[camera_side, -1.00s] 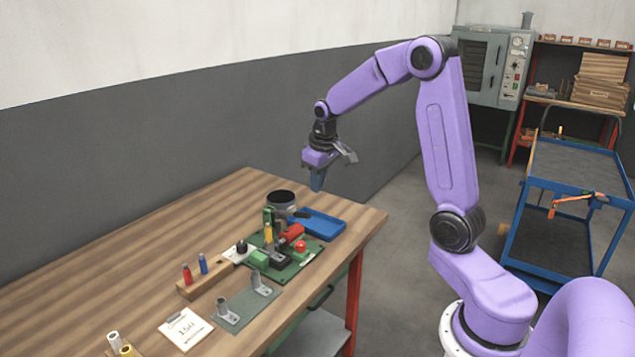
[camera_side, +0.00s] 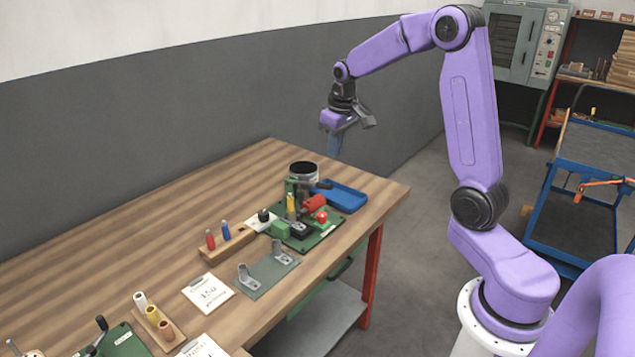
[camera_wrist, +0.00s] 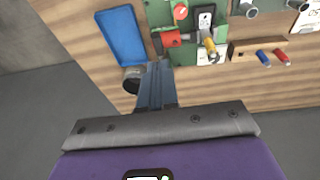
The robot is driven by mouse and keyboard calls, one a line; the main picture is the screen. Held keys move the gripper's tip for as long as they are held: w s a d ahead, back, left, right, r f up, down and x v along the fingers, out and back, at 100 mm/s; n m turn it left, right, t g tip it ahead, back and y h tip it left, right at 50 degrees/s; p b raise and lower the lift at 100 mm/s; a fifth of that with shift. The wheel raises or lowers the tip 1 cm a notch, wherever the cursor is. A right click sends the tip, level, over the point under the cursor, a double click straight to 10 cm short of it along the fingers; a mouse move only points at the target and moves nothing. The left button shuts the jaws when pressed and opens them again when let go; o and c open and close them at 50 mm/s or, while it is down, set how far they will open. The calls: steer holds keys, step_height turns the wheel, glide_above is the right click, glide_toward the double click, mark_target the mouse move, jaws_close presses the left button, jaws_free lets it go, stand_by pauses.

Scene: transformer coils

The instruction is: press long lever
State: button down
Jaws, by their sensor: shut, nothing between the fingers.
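A green fixture plate (camera_side: 325,228) on the bench carries a green upright, a red cylinder (camera_side: 313,205), a yellow spool (camera_side: 291,206) and a red button (camera_side: 321,217). A thin dark bar (camera_side: 322,185) sticks out by the upright; it may be the long lever, but it is too small to be sure. My gripper (camera_side: 334,154) is shut and empty, in the air above the bench's far end near a dark round pot (camera_side: 303,171). In the wrist view my shut fingers (camera_wrist: 160,66) point towards the red cylinder (camera_wrist: 172,39) and partly hide the pot (camera_wrist: 131,80).
A blue tray (camera_side: 340,196) lies beside the fixture. A wooden block (camera_side: 228,244) with red and blue pegs, a grey-green plate with brackets (camera_side: 268,276), a paper card (camera_side: 208,293) and spools stand nearer the front. The bench's left rear part is clear.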

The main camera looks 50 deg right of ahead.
steer(key=shift+w+a+r, duration=0.1)
steer(key=shift+w+r, duration=1.55)
steer(key=shift+r, duration=0.05)
steer(key=shift+f, duration=0.15)
glide_above(324, 184)
steer(key=f, duration=1.2)
steer(key=shift+s+a+f, duration=0.15)
steer(key=shift+s+a, duration=0.05)
steer(key=shift+a, duration=0.05)
steer(key=shift+s+d+f, duration=0.1)
steer(key=shift+f, duration=0.45)
